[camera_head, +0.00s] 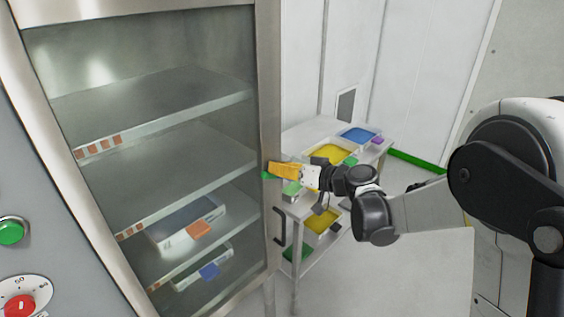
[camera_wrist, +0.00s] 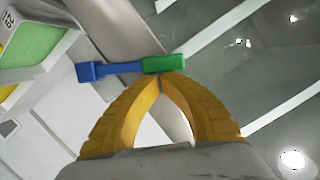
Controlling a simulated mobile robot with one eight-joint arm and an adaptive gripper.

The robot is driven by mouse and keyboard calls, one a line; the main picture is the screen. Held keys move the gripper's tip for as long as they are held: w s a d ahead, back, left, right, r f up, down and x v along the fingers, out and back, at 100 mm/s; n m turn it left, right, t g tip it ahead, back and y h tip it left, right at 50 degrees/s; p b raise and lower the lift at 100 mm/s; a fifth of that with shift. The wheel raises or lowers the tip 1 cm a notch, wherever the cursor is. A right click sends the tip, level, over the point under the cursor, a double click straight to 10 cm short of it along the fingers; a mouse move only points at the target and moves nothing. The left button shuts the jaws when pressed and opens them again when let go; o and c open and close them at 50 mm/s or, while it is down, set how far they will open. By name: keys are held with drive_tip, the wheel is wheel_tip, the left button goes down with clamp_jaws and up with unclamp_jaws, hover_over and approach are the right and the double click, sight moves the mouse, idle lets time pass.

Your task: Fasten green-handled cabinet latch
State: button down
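The cabinet latch has a green handle (camera_wrist: 164,64) and a blue bar (camera_wrist: 110,70), which lie across the metal door frame in the wrist view. In the head view the green handle (camera_head: 268,175) shows as a small patch at the right edge of the glass cabinet door (camera_head: 268,110). My gripper (camera_head: 270,169) has yellow fingers that come together at their tips in the wrist view (camera_wrist: 162,78). The tips are right at the green handle and look to touch it. No part of the handle is seen between the fingers.
A black door handle (camera_head: 279,226) sits below the latch. A cart (camera_head: 318,128) with coloured bins, including a yellow bin (camera_head: 333,153) and a blue bin (camera_head: 358,135), stands behind my gripper. A control panel (camera_head: 25,262) is at the left. Floor is clear at the lower right.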

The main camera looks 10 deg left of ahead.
sight(271, 179)
drive_tip(key=s+f+n+b, duration=0.1)
drive_tip(key=a+f+n+b, duration=0.1)
drive_tip(key=f+n, duration=0.1)
drive_tip(key=shift+s+a+t+h, duration=0.15)
drive_tip(key=shift+s+t+h, duration=0.2)
drive_tip(key=shift+t+h, duration=0.05)
drive_tip(key=shift+s+a+f+b, duration=0.15)
drive_tip(key=shift+f+b, duration=0.15)
drive_tip(key=shift+f, duration=0.25)
wheel_tip(271, 179, up, 4)
drive_tip(key=p, duration=0.3)
drive_tip(key=shift+a+r, duration=0.1)
drive_tip(key=shift+a, duration=0.05)
drive_tip(key=p+v, duration=0.2)
drive_tip(key=v, duration=0.8)
drive_tip(key=shift+s, duration=0.1)
